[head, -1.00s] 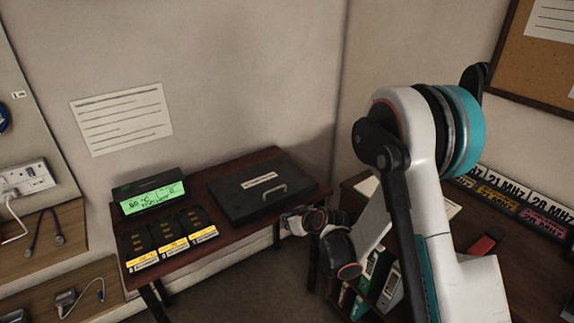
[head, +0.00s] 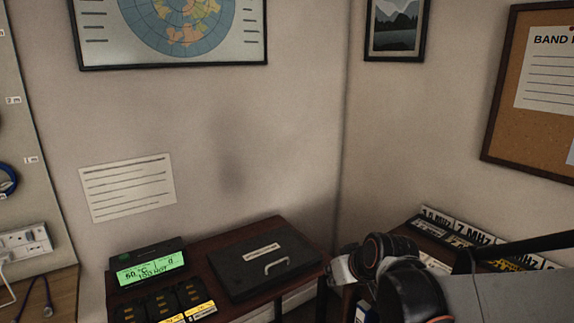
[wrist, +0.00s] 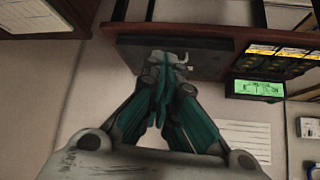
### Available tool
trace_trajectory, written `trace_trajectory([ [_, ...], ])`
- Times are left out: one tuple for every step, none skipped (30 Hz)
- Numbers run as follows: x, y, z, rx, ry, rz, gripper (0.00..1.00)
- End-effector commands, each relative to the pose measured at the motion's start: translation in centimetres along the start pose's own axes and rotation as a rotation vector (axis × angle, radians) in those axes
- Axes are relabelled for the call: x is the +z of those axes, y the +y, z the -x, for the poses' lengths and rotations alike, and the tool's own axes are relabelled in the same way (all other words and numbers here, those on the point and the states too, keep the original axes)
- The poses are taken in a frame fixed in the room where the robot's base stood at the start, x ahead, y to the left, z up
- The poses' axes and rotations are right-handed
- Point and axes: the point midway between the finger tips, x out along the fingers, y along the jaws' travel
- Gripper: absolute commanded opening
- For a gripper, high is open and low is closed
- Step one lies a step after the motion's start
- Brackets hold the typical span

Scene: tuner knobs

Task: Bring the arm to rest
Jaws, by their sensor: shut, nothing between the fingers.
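My gripper (wrist: 163,68) shows in the wrist view with its teal fingers together and nothing between them. Behind the fingertips, in that view, is the dark case (wrist: 205,57) with a small handle; whether they touch it cannot be told, but no contact is visible. In the head view my arm (head: 405,290) lies low at the bottom right, and the fingertips are not clearly visible there. The green-lit display (head: 150,268) stands on the dark red-brown table at the lower left of the head view.
The black case (head: 265,262) lies closed on the table. Several yellow-labelled units (head: 175,302) sit before the display. Band plates (head: 465,238) line a surface at right. A cork board (head: 535,110) and framed map (head: 170,30) hang on the walls.

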Motion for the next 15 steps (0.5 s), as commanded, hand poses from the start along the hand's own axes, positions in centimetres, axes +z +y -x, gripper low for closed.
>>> trace_trajectory([
  [0.6,0.2,1.6,0.012,-0.007,-0.010,0.00],
  [0.9,0.2,2.4,0.019,-0.011,-0.019,0.00],
  [1.4,0.4,3.5,0.028,-0.017,-0.029,0.00],
  [1.7,0.5,4.3,0.036,-0.022,-0.036,0.00],
  [2.1,0.6,5.1,0.044,-0.026,-0.045,0.00],
  [2.6,0.7,6.2,0.053,-0.032,-0.055,0.00],
  [3.1,0.7,6.9,0.060,-0.036,-0.063,0.00],
  [3.5,0.8,7.7,0.069,-0.040,-0.071,0.00],
  [4.1,0.9,8.7,0.078,-0.045,-0.081,0.00],
  [4.6,0.9,9.4,0.086,-0.048,-0.090,0.00],
  [5.1,1.0,10.1,0.094,-0.052,-0.097,0.00],
  [5.8,1.1,11.0,0.104,-0.057,-0.107,0.00],
  [6.4,1.1,11.6,0.111,-0.061,-0.116,0.00],
  [6.9,1.1,12.3,0.119,-0.065,-0.123,0.00],
  [7.7,1.2,13.1,0.130,-0.070,-0.134,0.00],
])
